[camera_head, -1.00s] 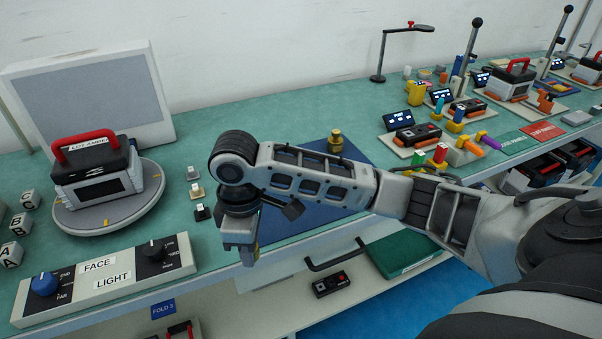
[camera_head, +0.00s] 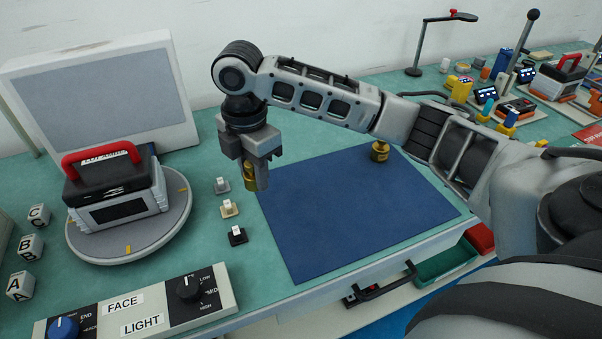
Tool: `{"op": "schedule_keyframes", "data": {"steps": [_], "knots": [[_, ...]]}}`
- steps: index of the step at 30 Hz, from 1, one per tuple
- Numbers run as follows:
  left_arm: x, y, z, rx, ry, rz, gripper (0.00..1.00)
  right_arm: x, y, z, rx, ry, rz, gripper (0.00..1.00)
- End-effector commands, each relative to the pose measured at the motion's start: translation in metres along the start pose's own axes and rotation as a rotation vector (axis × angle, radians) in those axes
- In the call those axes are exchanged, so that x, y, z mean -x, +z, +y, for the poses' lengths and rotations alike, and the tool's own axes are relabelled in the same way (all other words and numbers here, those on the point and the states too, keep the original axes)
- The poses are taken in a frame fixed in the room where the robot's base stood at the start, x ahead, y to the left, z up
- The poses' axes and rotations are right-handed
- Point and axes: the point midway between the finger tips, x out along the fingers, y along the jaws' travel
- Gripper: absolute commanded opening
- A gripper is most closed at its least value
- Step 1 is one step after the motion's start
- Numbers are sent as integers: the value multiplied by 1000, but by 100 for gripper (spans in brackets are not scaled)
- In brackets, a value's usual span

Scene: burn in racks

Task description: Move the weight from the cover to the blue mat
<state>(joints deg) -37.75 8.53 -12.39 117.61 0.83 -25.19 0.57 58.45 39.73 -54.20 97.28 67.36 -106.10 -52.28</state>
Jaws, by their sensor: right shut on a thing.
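My right gripper (camera_head: 258,182) is shut on a brass weight (camera_head: 249,178), partly hidden between the fingers. It hangs at the back left corner of the blue mat (camera_head: 350,205); I cannot tell whether the weight touches anything. A second brass weight (camera_head: 380,152) stands upright at the mat's back edge, apart from the gripper. The rest of the mat is bare. I cannot make out which thing is the cover. My left gripper is not in view.
A black and white device (camera_head: 117,192) with a red handle sits on a round turntable (camera_head: 180,215) at left. Several small switches (camera_head: 229,208) stand between it and the mat. A control panel (camera_head: 140,308) is in front. My right arm spans the back right.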

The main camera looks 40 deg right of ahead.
Motion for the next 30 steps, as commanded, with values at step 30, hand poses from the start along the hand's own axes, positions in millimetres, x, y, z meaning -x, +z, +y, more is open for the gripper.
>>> {"op": "schedule_keyframes", "data": {"steps": [30], "knots": [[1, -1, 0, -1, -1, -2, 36, -109, 92, 6, 1, 3, 0, 2]]}}
